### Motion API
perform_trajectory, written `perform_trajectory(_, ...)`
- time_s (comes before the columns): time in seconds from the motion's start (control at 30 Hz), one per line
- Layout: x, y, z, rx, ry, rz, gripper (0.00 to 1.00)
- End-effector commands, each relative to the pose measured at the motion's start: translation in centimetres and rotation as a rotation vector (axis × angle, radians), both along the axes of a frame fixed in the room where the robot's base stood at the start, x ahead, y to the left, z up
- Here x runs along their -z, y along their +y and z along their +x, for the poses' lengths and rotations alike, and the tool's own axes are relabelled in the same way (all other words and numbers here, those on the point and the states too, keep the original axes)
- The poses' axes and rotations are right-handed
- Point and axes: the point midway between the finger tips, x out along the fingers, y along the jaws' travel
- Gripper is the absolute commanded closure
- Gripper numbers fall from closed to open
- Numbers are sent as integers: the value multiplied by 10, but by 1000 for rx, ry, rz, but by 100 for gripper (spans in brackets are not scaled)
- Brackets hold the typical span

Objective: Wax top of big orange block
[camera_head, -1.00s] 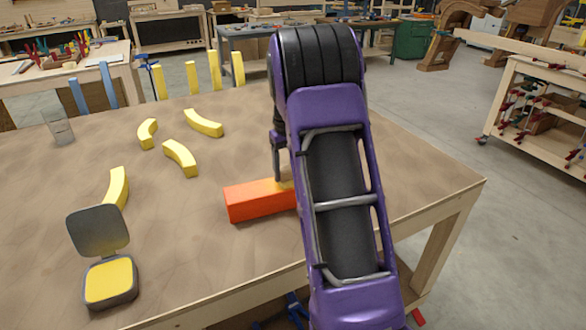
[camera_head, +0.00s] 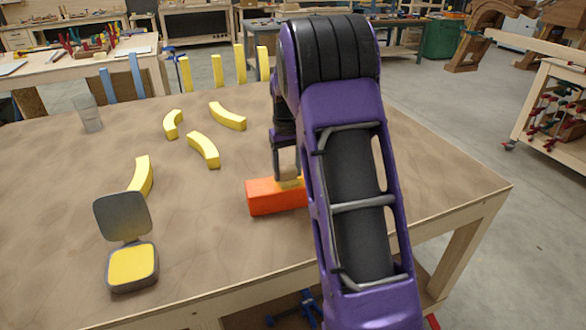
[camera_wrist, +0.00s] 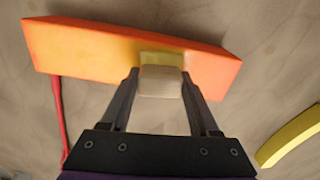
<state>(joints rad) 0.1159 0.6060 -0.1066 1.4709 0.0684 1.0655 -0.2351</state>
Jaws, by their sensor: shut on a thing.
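The big orange block (camera_head: 262,198) lies on the workbench; the arm hides its right end. It also shows in the wrist view (camera_wrist: 75,48), with a yellowish area on its surface near the middle. My gripper (camera_wrist: 160,75) is shut on a small beige pad (camera_wrist: 160,83), which also shows in the head view (camera_head: 288,171). The pad is over the block's top, with a yellow patch by its far end; whether it touches is hard to tell. An open tin of yellow wax (camera_head: 133,265) stands at the front left, its grey lid (camera_head: 121,215) raised behind.
Several curved yellow pieces (camera_head: 204,150) lie left of the block. A clear glass (camera_head: 88,113) stands at the far left. The bench top right of my arm is clear.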

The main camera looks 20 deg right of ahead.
Motion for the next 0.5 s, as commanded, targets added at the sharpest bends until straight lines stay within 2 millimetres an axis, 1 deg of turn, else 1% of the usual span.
perform_trajectory(0.3,1,26,2,-4,4,3,83)
perform_trajectory(0.5,0,35,3,-1,3,2,83)
